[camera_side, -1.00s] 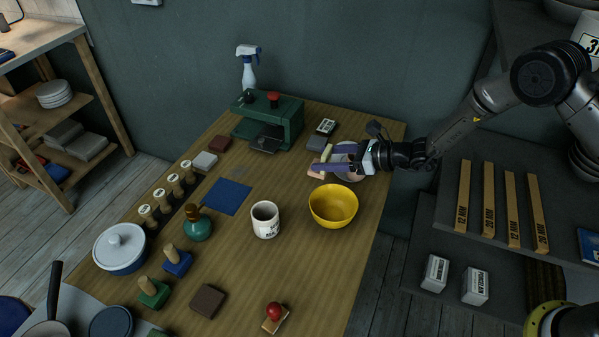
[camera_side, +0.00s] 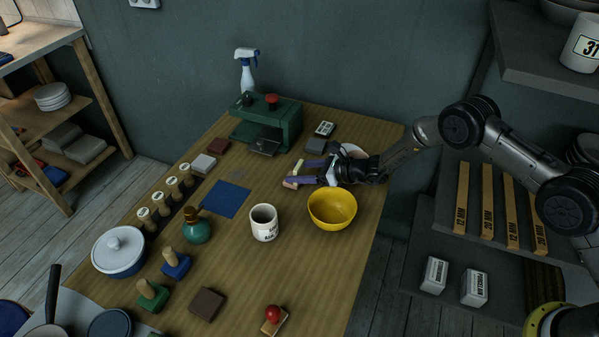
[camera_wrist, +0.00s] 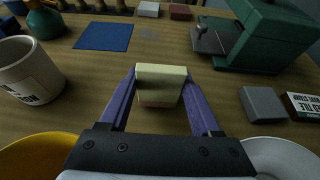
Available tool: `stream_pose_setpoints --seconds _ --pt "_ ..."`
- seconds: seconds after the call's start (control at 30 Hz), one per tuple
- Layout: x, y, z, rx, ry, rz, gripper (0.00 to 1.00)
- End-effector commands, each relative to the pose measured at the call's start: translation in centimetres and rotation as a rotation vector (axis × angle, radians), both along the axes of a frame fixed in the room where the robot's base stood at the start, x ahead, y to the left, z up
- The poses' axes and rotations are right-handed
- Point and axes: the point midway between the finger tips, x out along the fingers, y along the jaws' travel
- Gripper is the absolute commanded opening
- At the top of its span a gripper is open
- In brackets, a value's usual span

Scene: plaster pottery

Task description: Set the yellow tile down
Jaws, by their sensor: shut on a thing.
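The yellow tile (camera_side: 298,166) is a small pale yellow block, held between the purple fingers of my gripper (camera_side: 296,173). In the wrist view the tile (camera_wrist: 161,73) is gripped at its sides between the fingertips, with a pale yellow upper part and a darker, pinkish-tan face below. My gripper is shut on it over the table (camera_side: 245,262), behind the yellow bowl. I cannot tell how far the tile's underside is from the wood. A flat blue square (camera_side: 225,198) lies on the table to the left of the gripper; it also shows in the wrist view (camera_wrist: 104,36).
The yellow bowl (camera_side: 332,208) and white mug (camera_side: 264,223) stand in front of the gripper. A green press (camera_side: 266,121) stands behind, near a grey block (camera_side: 316,145) and a labelled box (camera_side: 325,128). Bare wood lies between the gripper and the blue square.

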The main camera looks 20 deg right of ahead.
Motion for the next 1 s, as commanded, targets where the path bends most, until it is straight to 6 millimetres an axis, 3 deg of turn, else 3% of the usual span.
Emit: stream_pose_setpoints --seconds 0.53,0.57,0.6,0.7,1.0 --pt "0.09 0.0 -0.96 0.001 -0.004 0.0 0.0" --pt "0.06 -0.01 -0.98 0.0 -0.003 0.001 0.7" --pt "0.03 -0.01 -0.99 0.0 -0.003 0.001 0.77" --pt "-0.01 -0.01 -1.05 -0.001 -0.002 0.001 0.94" --pt "-0.07 -0.02 -1.07 -0.002 0.001 0.001 0.94"
